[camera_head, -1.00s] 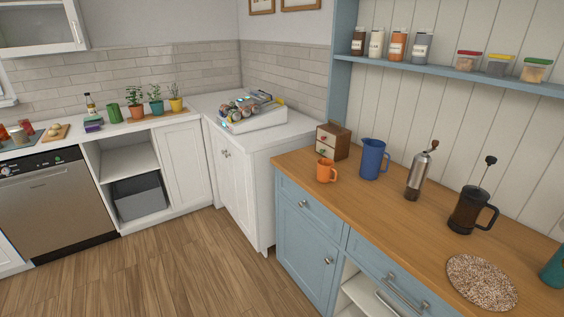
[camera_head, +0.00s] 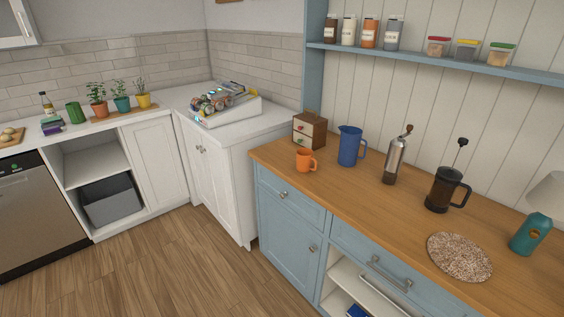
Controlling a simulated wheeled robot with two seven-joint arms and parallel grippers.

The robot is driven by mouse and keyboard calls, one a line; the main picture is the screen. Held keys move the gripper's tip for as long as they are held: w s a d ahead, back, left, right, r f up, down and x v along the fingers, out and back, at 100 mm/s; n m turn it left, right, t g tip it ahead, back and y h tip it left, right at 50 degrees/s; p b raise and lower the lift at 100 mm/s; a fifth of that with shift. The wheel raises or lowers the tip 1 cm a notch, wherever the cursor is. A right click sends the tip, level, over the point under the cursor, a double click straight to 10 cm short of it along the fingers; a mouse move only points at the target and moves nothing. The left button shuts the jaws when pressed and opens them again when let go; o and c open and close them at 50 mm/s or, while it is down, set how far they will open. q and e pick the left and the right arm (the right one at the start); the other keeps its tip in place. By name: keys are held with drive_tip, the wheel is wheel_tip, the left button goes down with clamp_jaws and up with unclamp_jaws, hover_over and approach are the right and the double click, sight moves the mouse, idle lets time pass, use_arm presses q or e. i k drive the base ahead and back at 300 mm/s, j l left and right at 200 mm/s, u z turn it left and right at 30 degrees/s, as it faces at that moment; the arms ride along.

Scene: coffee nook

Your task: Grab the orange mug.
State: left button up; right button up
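The orange mug (camera_head: 304,160) stands upright on the wooden counter (camera_head: 340,193), near its left end and close to the front edge. Its handle points to the right. A small wooden box with drawers (camera_head: 309,130) is just behind it, and a blue pitcher (camera_head: 350,146) stands to its right. Neither of my grippers is in view.
A coffee grinder (camera_head: 394,160), a French press (camera_head: 445,188), a round speckled mat (camera_head: 460,257) and a teal lamp (camera_head: 530,233) stand or lie further right on the counter. The wooden floor (camera_head: 170,265) in front of the blue cabinet is clear.

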sight(307, 162)
drive_tip(key=i+j+z, duration=0.6)
drive_tip(key=i+j, duration=0.15)
drive_tip(key=i+j+z, duration=0.2)
drive_tip(key=j, duration=0.2)
drive_tip(key=i+j+z, duration=0.2)
drive_tip(key=j, duration=0.15)
drive_tip(key=i+j+z, duration=0.2)
drive_tip(key=j, duration=0.2)
drive_tip(key=j+z, duration=0.2)
drive_tip(key=j, duration=0.2)
